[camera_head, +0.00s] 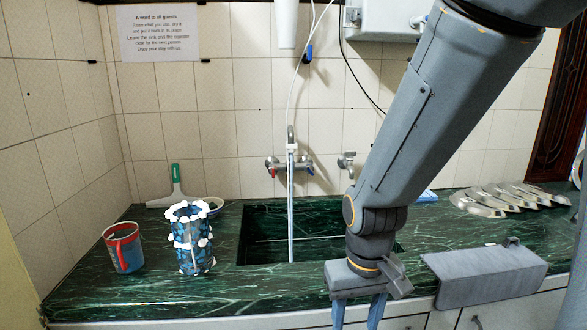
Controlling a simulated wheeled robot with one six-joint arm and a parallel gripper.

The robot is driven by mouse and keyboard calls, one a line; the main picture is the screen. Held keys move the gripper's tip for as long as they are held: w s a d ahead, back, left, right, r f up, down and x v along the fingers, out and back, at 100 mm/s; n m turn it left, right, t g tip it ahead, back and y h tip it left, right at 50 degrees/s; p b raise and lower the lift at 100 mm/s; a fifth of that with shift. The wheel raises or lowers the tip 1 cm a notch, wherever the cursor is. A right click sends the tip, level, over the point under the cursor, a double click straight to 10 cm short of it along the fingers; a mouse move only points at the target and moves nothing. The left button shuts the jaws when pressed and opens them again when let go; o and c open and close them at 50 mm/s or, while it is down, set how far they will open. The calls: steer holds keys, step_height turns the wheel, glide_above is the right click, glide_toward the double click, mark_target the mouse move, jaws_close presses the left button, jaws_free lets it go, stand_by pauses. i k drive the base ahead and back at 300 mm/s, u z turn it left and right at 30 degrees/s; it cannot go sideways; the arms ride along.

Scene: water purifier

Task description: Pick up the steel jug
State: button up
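I see no plain bare-steel jug. The likeliest match is a tall, blue, shiny patterned vessel (193,248) with white knobbly bands near its top and middle. It stands upright on the green marble counter (150,295), left of the sink. A blue mug (123,251) with a red rim and handle stands to its left, slightly tilted in view. My gripper (357,318) points down at the bottom centre, right of both vessels and apart from them. Its two blue-grey fingers are spread with an empty gap between them; their tips are cut off by the frame's lower edge.
The sink (260,225) lies behind and left of my gripper, with a tap (290,165) and a hanging hose above it. A bowl (210,204) and a squeegee (177,190) are behind the vessel.

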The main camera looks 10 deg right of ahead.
mark_target(192, 236)
steer(key=z, duration=0.05)
steer(key=k, duration=1.15)
steer(key=u, duration=0.9)
steer(key=i, duration=1.3)
steer(key=z, duration=1.05)
steer(key=i, duration=0.5)
steer(key=z, duration=0.5)
